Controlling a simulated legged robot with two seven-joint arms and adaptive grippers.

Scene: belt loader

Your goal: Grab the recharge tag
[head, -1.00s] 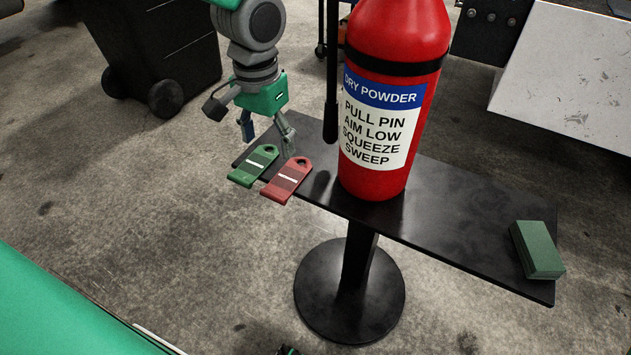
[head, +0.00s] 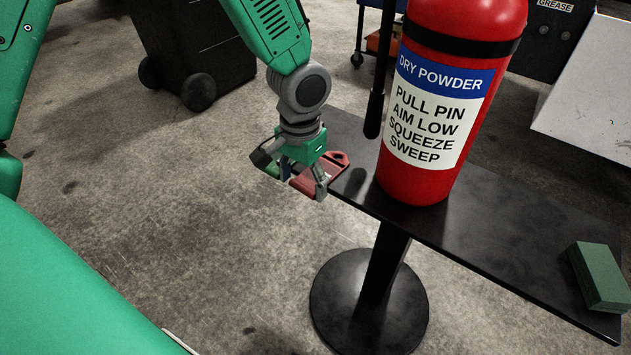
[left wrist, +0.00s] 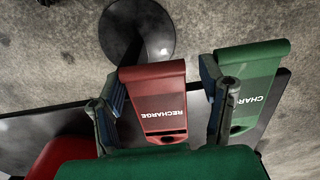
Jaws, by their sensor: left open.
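The recharge tag is the red one (head: 333,169), lying on the black stand top. In the left wrist view its red plate (left wrist: 153,76) reads "RECHARGE". A green tag (head: 271,169) lies beside it and also shows in the left wrist view (left wrist: 254,68), its lettering partly hidden. My left gripper (head: 303,184) is open and low over the red tag. In the left wrist view its fingers (left wrist: 163,88) stand on either side of the red tag, the right one between the two tags. Whether they touch the tag is unclear. My right gripper is not in view.
A large red fire extinguisher (head: 455,95) stands on the black stand top (head: 500,225), right of the tags. A green block (head: 600,277) lies at the far right end. A black wheeled bin (head: 190,45) is on the floor behind.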

